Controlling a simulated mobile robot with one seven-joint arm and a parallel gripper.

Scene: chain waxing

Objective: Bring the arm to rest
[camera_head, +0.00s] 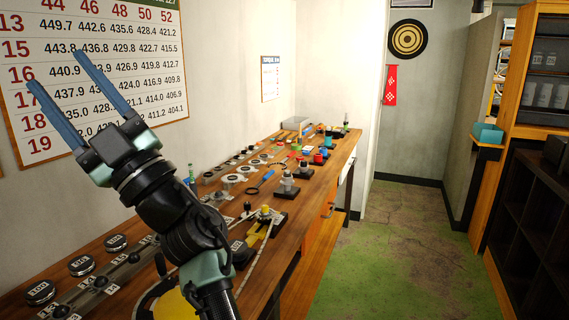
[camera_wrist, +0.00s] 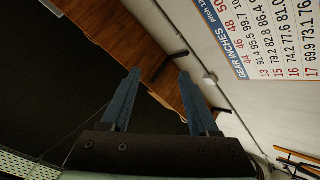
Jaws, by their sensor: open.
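My gripper (camera_head: 68,99) is raised above the left end of the workbench in the head view, in front of the wall chart. Its two long blue fingers point up and to the left, spread apart, with nothing between them. In the wrist view my gripper (camera_wrist: 157,88) is also open and empty. Dark space, a wooden board (camera_wrist: 135,42) and the wall show beyond the fingers. The fingers appear clear of the bench and everything on it.
The wooden workbench (camera_head: 318,178) runs along the left wall, crowded with small parts and tools. Round black-lidded tins (camera_head: 81,265) lie near its front left. A gear chart (camera_head: 90,70) hangs behind my arm. Shelves (camera_head: 530,200) stand at right. The floor (camera_head: 400,240) between is clear.

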